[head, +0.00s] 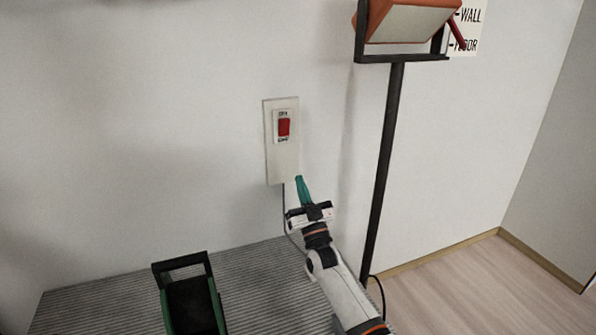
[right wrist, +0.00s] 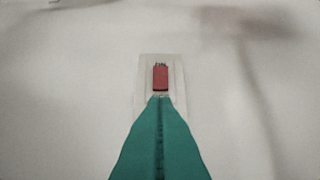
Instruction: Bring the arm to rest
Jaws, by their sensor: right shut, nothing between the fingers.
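My right gripper (head: 299,179) has green fingers that are closed together with nothing between them. In the head view its arm comes up from the lower right, and the fingertips are just below and right of a white wall plate (head: 282,165). The plate carries a red switch (head: 284,127). In the right wrist view the shut fingers (right wrist: 159,100) point at the plate, with the red switch (right wrist: 160,78) just above the tips. I cannot tell whether the tips touch the plate. My left gripper is not in view.
A lamp (head: 405,22) on a dark pole (head: 383,170) stands to the right of my arm. A ridged grey surface (head: 262,290) lies below, with a dark and green object (head: 190,295) on it. A wall sign (head: 470,22) is partly hidden. Wooden floor (head: 480,290) is open at right.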

